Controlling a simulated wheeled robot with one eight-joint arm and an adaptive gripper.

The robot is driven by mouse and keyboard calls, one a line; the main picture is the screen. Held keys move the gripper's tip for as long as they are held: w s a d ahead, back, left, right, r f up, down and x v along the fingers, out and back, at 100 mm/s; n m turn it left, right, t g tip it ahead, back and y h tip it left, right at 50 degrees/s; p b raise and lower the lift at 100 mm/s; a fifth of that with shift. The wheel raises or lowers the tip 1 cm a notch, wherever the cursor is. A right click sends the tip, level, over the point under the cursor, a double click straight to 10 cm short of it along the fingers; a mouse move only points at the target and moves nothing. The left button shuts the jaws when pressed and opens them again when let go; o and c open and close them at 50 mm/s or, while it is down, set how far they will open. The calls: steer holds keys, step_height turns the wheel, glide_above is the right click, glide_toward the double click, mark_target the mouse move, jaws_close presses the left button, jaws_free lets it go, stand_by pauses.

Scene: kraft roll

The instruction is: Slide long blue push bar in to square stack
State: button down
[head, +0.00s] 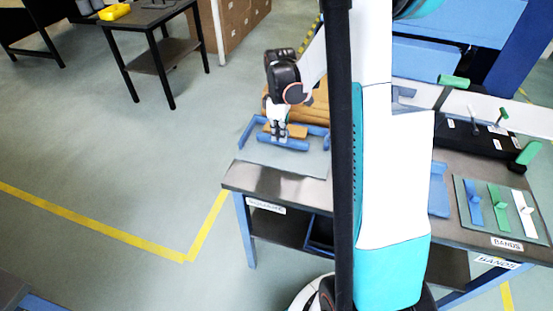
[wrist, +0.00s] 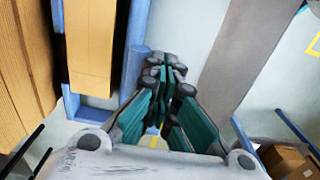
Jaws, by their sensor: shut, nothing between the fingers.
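The long blue push bar (head: 292,145) lies along the front of a low tan stack (head: 297,131) on the table. In the wrist view the bar (wrist: 136,48) runs beside the tan stack (wrist: 90,45), with a narrow dark gap between them. My gripper (head: 279,138) points down at the bar, its fingers shut and empty. In the wrist view the fingertips (wrist: 167,72) are on the bar's outer side, away from the stack. They are very close to the bar; I cannot tell whether they touch it.
Another blue piece (head: 250,131) stands at the stack's left end. Larger brown material (head: 313,103) lies behind. The grey mat (head: 285,162) in front is clear. My arm hides the table's middle. At right is a board with blue, green and white bands (head: 497,206).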

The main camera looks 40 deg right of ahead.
steer(key=shift+s+a, duration=0.85)
steer(key=shift+a, duration=0.2)
steer(key=shift+s+a, duration=0.8)
steer(key=shift+a, duration=0.3)
steer(key=shift+s+a, duration=0.85)
steer(key=shift+a, duration=0.2)
step_height(320, 180, up, 7)
steer(key=p, duration=0.5)
